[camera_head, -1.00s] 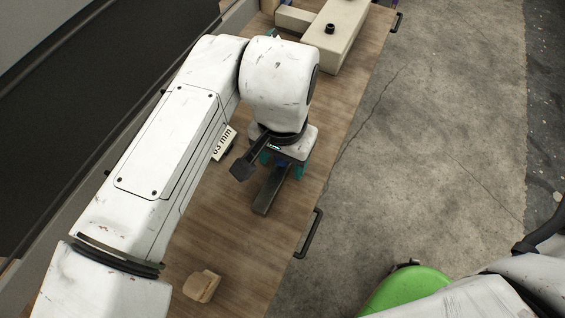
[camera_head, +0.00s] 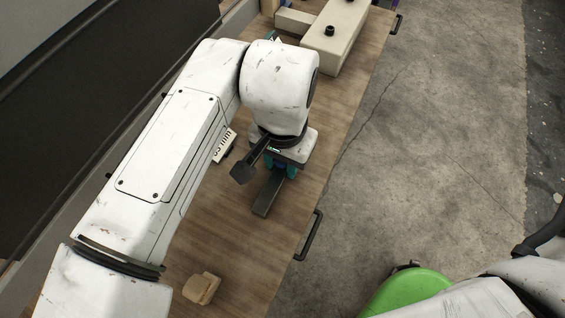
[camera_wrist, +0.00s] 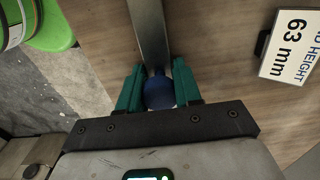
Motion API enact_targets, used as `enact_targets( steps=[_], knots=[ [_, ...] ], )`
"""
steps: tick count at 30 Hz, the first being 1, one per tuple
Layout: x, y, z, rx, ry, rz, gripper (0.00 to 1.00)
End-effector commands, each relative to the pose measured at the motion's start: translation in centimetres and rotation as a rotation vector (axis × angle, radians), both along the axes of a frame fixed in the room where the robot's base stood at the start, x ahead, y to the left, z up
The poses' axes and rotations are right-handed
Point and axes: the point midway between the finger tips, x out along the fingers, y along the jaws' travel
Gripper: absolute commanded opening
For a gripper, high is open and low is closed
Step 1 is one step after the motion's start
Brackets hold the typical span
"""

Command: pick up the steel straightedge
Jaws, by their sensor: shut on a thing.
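The steel straightedge is a grey bar (camera_head: 268,194) lying along the wooden bench under my wrist. In the wrist view the bar (camera_wrist: 150,32) runs from the top edge down to a rounded blue part (camera_wrist: 160,92) between the teal fingers. My gripper (camera_wrist: 158,78) is shut on the straightedge at this blue part. In the head view my gripper (camera_head: 280,168) shows only partly below the white wrist, which hides the bar's upper end. I cannot tell whether the bar touches the bench.
A sign reading 63 mm (camera_wrist: 290,45) stands close beside the bar. A small wooden block (camera_head: 201,288) lies near the bench's lower end. A cream block with a black knob (camera_head: 335,38) is at the far end. A dark handle (camera_head: 310,235) sticks out from the bench edge.

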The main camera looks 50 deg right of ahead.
Motion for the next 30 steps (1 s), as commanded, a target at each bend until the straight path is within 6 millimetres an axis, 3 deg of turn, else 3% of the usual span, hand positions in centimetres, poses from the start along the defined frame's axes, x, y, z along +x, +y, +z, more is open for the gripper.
enact_targets(
  steps=[11,19,30],
  knots=[
    [0.0,0.0,0.3,-0.001,0.0,0.0,0.0],
    [0.0,0.0,3.3,-0.002,-0.002,-0.001,0.0],
    [-6.1,-0.5,9.8,-0.002,-0.002,-0.006,0.0]
  ],
)
